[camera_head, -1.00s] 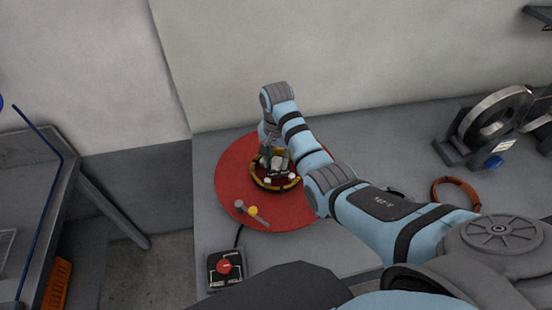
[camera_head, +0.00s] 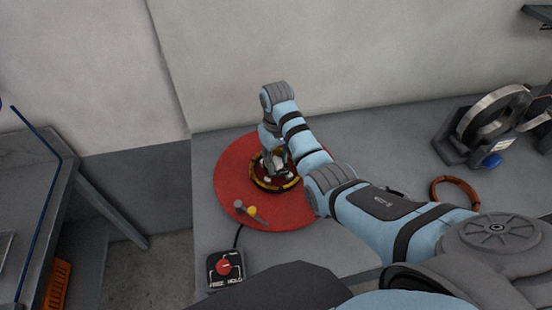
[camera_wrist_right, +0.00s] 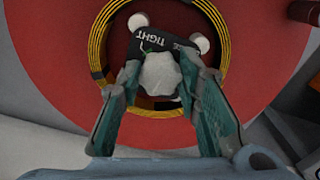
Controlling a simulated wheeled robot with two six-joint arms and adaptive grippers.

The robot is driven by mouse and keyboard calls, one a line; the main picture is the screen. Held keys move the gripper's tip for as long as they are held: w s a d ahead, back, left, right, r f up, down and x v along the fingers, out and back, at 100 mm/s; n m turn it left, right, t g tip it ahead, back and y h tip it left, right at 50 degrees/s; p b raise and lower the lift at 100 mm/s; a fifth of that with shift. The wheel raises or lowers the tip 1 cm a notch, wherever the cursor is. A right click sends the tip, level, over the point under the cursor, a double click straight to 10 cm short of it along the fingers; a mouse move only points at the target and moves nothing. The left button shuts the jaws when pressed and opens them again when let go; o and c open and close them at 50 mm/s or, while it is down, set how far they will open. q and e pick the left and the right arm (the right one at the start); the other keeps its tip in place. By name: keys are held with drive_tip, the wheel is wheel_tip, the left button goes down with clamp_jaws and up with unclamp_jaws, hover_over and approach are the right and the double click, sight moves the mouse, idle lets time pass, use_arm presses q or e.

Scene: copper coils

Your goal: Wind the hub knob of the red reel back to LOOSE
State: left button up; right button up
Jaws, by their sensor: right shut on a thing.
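The red reel (camera_head: 238,165) lies flat on the bench, with a dark hub and a yellow-and-black coil (camera_head: 262,187) at its middle. In the right wrist view the pale, lobed hub knob (camera_wrist_right: 161,76) stands over a black plate (camera_wrist_right: 150,44) lettered TIGHT; further lettering is partly hidden. My right gripper (camera_wrist_right: 161,82) has one finger on each side of the knob and is shut on it. In the head view this gripper (camera_head: 275,164) points down at the reel's centre, and the knob is hard to make out there. My left gripper is not in view.
A yellow-tipped lever (camera_head: 251,210) is on the reel's front. An orange ring (camera_head: 455,188) and a grey ring on a stand (camera_head: 490,120) are to the right.

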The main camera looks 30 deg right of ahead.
drive_tip(key=n, duration=0.4)
drive_tip(key=shift+w+d+r+n, duration=0.1)
drive_tip(key=shift+w+r+n, duration=0.05)
drive_tip(key=shift+n, duration=1.85)
drive_tip(key=o, duration=1)
drive_tip(key=shift+o, duration=0.7)
